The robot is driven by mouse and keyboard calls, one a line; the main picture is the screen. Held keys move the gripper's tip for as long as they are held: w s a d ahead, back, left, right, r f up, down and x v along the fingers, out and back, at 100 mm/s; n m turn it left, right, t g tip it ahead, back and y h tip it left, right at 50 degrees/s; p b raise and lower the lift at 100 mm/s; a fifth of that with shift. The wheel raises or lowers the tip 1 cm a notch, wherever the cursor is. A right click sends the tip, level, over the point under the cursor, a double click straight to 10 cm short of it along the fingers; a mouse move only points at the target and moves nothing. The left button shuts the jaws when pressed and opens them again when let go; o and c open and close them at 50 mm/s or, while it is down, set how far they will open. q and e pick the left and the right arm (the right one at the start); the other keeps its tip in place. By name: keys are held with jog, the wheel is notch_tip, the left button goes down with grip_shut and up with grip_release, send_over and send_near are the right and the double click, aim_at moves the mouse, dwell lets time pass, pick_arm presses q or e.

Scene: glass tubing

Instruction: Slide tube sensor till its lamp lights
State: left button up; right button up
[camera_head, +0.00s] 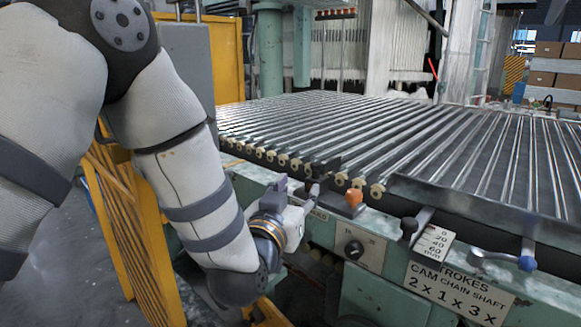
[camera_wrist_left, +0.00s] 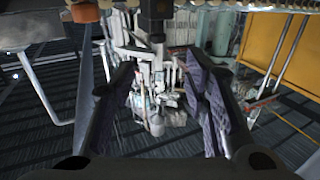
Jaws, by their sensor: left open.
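My left gripper (camera_head: 312,190) is open at the machine's front rail, just left of an orange cap (camera_head: 353,198) that may be the lamp; I cannot tell whether it is lit. A dark block (camera_head: 325,166), probably the tube sensor, sits on the rail at the gripper's tips, partly hidden by them. In the left wrist view the open fingers (camera_wrist_left: 160,78) stand apart, with the dark block (camera_wrist_left: 157,12) at the top between them and a thin pale stem below it. Contact cannot be told. The orange cap (camera_wrist_left: 85,12) shows at the upper left. My right gripper is out of view.
Glass tubes (camera_head: 350,125) lie in parallel rows across the bed. A yellow frame (camera_head: 135,235) stands beside my left arm.

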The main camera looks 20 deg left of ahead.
aim_at(315, 168)
pick_arm(q)
jog(key=w, duration=0.3)
jog(key=w+b, duration=0.1)
jog(key=w, duration=0.6)
jog(key=shift+w+f, duration=0.25)
jog(key=shift+w, duration=0.05)
jog(key=shift+w+r+b, duration=0.15)
jog(key=shift+w+b, duration=0.15)
jog(key=shift+w, duration=0.2)
jog(key=shift+a, duration=0.1)
grip_shut()
jog(key=shift+r, duration=0.1)
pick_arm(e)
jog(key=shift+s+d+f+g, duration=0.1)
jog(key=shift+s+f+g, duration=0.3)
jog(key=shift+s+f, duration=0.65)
